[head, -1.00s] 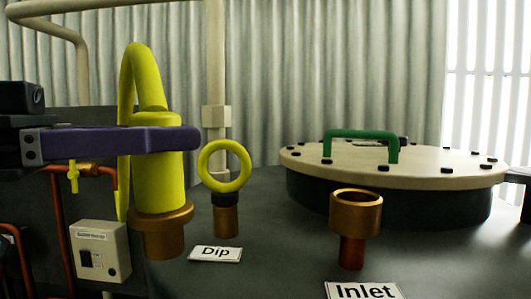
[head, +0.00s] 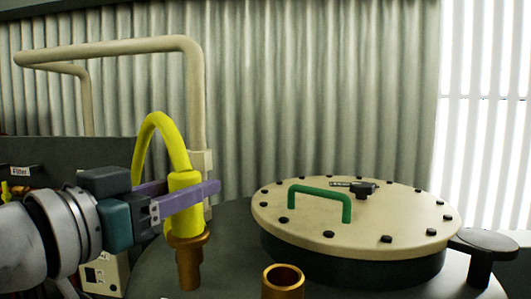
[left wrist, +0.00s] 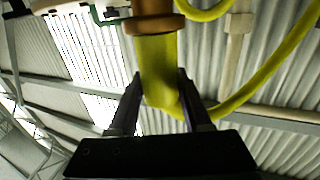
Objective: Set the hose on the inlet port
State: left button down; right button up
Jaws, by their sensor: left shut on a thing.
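The yellow hose (head: 184,213) has a brass coupling (head: 189,265) at its lower end and arches up behind it. My left gripper (head: 183,192) is shut on the straight part of the hose above the coupling, with the coupling pointing down. In the left wrist view the hose (left wrist: 158,62) sits between the two fingers, with the brass coupling (left wrist: 155,23) beyond them. The inlet port (head: 283,279), a brass cup, is at the bottom edge of the head view, to the right of the coupling and apart from it. Its lower part is cut off. My right gripper is not in view.
A round cream lid (head: 355,220) with black bolts and a green handle (head: 320,199) is on the tank at the right. A cream pipe (head: 195,110) stands behind the hose.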

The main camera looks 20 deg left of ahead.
pick_arm(q)
jog(key=w+d+r+m+h+p, duration=0.1)
jog(key=w+d+r+h+p, duration=0.2)
jog(key=d, duration=0.8)
pick_arm(e)
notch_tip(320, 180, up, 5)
jog(key=p, duration=0.1)
pick_arm(q)
jog(key=shift+y, duration=0.6)
jog(key=f+b, duration=0.2)
jog(key=b, duration=0.1)
jog(key=f+b, duration=0.3)
jog(key=shift+w+d+f, duration=0.15)
jog(key=shift+d+f, duration=0.05)
jog(key=shift+f, duration=0.1)
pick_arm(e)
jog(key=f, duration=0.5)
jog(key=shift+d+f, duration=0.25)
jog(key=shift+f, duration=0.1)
pick_arm(q)
jog(key=shift+p, duration=0.5)
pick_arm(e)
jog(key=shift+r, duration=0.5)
pick_arm(q)
jog(key=shift+f+b, duration=0.5)
jog(key=shift+f, duration=0.15)
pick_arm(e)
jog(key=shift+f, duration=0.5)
